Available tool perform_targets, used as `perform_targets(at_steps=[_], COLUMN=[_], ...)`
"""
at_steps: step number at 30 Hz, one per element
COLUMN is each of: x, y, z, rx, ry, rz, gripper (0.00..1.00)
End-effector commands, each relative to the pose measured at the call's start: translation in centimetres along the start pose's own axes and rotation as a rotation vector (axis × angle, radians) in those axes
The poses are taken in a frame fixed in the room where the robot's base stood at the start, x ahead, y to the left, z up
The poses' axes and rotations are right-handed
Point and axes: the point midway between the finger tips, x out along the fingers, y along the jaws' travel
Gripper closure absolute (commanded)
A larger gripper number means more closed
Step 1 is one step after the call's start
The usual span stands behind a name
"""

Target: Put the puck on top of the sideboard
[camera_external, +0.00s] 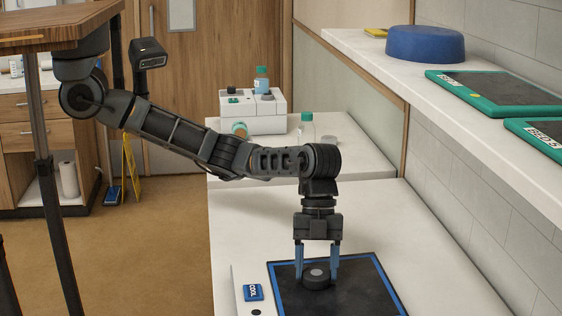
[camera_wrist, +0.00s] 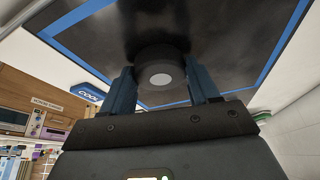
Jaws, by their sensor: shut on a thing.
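The puck (camera_external: 316,278) is a small dark round disc with a light grey spot on its top. It is at a black pad with a blue border (camera_external: 290,303) on the white counter; whether it touches the pad is hard to tell. My gripper (camera_external: 317,277) points straight down with its blue fingers shut on the puck's sides. In the wrist view the puck (camera_wrist: 160,68) sits between the two fingers (camera_wrist: 163,85). Which surface is the sideboard is not clear from the pictures.
A raised white shelf (camera_external: 440,110) on the right holds a blue round cushion (camera_external: 425,44) and green-framed tablets (camera_external: 495,92). A blue "COOL" label (camera_external: 253,292) lies left of the pad. Behind stand a white device (camera_external: 252,113) and a green-capped bottle (camera_external: 306,128).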

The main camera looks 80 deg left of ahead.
Motion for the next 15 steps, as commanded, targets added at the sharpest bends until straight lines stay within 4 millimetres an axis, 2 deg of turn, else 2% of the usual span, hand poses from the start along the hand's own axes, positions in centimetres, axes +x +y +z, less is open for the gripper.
perform_targets(at_steps=[1,3,11,15], x=[-0.1,-0.1,-0.4,-1.5], y=[0.0,0.0,0.0,0.0], z=[0.0,0.0,-0.2,-0.7], rx=[0.000,0.000,0.001,0.002], ry=[0.001,0.001,0.001,0.002], rz=[0.000,0.000,-0.001,-0.002], gripper=[0.82,0.89,0.89,0.89])
